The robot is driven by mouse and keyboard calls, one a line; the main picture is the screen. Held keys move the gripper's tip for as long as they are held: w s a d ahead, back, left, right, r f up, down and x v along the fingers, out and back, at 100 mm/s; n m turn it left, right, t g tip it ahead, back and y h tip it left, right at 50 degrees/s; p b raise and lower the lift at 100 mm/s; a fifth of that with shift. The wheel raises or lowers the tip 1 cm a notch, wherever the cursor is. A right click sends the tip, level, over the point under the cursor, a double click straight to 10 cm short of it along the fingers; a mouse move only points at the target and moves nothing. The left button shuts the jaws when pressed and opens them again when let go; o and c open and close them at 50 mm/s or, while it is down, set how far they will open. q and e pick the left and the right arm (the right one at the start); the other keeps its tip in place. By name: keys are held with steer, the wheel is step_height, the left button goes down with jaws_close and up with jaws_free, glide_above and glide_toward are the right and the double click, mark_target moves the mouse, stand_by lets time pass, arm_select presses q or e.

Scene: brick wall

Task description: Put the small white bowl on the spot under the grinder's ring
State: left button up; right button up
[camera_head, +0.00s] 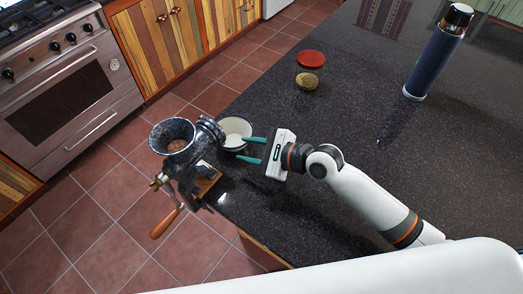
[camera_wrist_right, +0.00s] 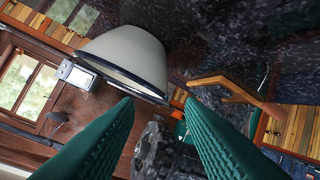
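The small white bowl (camera_head: 236,127) stands on the dark counter beside the grinder (camera_head: 176,142), and its dark rim shows. The grinder is dark speckled metal, with brown contents in its hopper and a wooden crank handle. Its ring (camera_head: 210,128) is just left of the bowl; the spot under it is hidden. My right gripper (camera_head: 243,150) is open, its two teal fingers apart at the bowl's near right side. In the right wrist view the bowl (camera_wrist_right: 125,52) lies just beyond the fingertips (camera_wrist_right: 160,104); I cannot tell whether they touch. My left gripper is out of view.
A red-lidded jar (camera_head: 308,72) and a tall dark blue flask (camera_head: 436,55) stand farther back on the counter (camera_head: 350,125). The counter's left edge is close to the grinder. A steel oven (camera_head: 62,90) and wooden cabinets stand across the tiled floor.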

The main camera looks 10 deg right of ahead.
steer(key=shift+v, duration=2.05)
steer(key=shift+s+a+f, duration=0.1)
steer(key=shift+a, duration=0.05)
